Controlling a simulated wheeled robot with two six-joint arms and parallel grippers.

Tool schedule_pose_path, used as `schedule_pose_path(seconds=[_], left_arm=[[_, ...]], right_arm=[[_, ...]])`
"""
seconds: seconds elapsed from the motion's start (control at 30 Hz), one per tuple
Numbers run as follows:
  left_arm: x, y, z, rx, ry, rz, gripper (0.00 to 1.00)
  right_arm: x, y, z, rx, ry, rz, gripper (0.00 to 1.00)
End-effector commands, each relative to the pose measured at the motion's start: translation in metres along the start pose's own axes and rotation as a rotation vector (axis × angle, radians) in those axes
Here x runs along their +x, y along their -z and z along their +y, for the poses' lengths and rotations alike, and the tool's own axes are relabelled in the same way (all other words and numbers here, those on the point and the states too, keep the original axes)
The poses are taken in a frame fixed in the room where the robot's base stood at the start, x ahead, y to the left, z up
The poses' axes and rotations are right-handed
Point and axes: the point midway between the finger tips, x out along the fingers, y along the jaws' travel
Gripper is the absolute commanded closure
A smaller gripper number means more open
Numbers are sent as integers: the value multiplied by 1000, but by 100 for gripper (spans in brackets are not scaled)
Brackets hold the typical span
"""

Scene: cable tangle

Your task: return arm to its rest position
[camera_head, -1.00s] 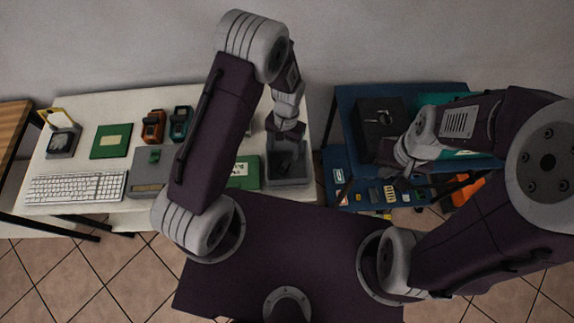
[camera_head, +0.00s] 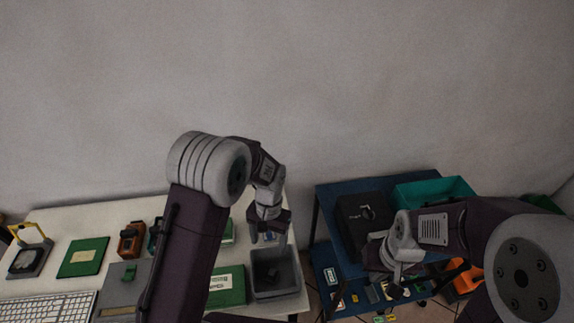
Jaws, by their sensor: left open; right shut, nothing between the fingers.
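My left gripper (camera_head: 266,236) points down over the white table (camera_head: 110,212), just behind the grey bin (camera_head: 276,292). Its fingers are apart, and I see nothing held between them. A small dark object (camera_head: 266,272) lies inside the bin. My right gripper (camera_head: 396,289) hangs low over the front of the blue table (camera_head: 336,191), near several small parts. It is shut and empty, and its fingertips are small and dark in this view.
A keyboard (camera_head: 48,308), a green board (camera_head: 83,257), an orange-black meter (camera_head: 131,240) and a green box (camera_head: 227,288) lie on the white table. A black box (camera_head: 362,217) and a teal bin (camera_head: 433,191) stand on the blue table. A gap separates the tables.

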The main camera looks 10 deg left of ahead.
Motion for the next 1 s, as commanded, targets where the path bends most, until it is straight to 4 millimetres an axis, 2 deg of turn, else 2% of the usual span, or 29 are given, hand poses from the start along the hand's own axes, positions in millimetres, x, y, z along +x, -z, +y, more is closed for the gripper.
schedule_pose_path(seconds=[0.1,0.17,0.2,0.27,0.4,0.5,0.6,1.0], left_arm=[[3,2,-4,-12,-2,6,31],[-7,10,-13,-37,-5,56,31],[-15,7,-22,-62,-7,85,31],[-23,-10,-35,-109,-12,123,31],[-20,-67,-54,-216,-21,209,31],[-8,-102,-53,-256,-23,238,31],[4,-120,-48,-264,-25,229,31],[4,-114,-49,-267,-23,255,31]], right_arm=[[5,0,0,0,0,0,100],[14,-1,0,0,0,0,100],[21,-2,0,0,0,0,100],[34,-4,1,0,0,0,100],[53,-6,1,0,0,0,100],[55,-6,1,0,0,0,100],[51,-5,1,0,0,0,100],[51,-5,1,0,0,0,100]])
